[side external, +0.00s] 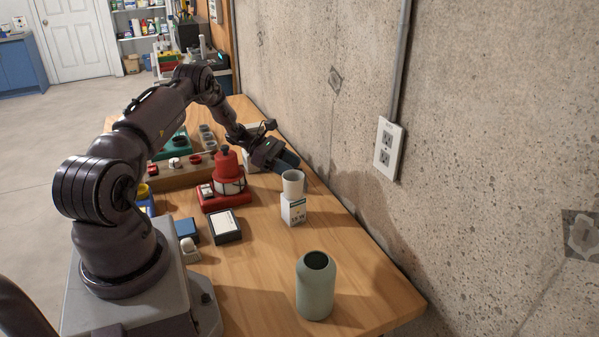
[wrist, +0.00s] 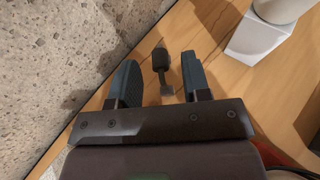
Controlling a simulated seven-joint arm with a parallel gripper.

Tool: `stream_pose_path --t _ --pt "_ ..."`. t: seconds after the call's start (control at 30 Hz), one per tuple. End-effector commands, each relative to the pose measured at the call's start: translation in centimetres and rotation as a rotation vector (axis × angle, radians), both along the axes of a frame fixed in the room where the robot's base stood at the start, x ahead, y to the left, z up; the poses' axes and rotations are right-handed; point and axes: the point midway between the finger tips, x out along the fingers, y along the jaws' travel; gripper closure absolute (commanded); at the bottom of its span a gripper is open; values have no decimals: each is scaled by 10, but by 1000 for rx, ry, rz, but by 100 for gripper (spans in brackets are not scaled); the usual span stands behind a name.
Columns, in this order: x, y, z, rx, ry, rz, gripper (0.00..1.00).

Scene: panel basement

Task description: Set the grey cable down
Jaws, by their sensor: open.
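My gripper (side external: 287,161) is low over the far right part of the wooden table, close to the concrete wall. In the wrist view its two blue fingers (wrist: 159,62) are apart. A short dark grey piece with thicker ends (wrist: 162,75), which looks like the grey cable, shows between the fingers with a gap on both sides. I cannot tell whether it lies on the table or how far below the fingertips it is. I cannot make it out in the side view.
A white cup (side external: 293,179) stands on a white box (side external: 293,209) just in front of my gripper. A red device (side external: 229,172) stands to the left. A green bottle (side external: 316,287) is at the front. The concrete wall (side external: 480,120) borders the table's right edge.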

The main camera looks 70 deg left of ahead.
Motion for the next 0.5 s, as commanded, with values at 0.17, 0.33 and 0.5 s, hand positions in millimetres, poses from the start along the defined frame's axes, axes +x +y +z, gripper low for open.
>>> stream_pose_path --t 0.17,0.33,0.5 --pt "-8 8 35 4 -2 -1 56" --pt "-8 8 62 3 -1 -1 56" --pt "-6 5 77 12 -2 -11 56"
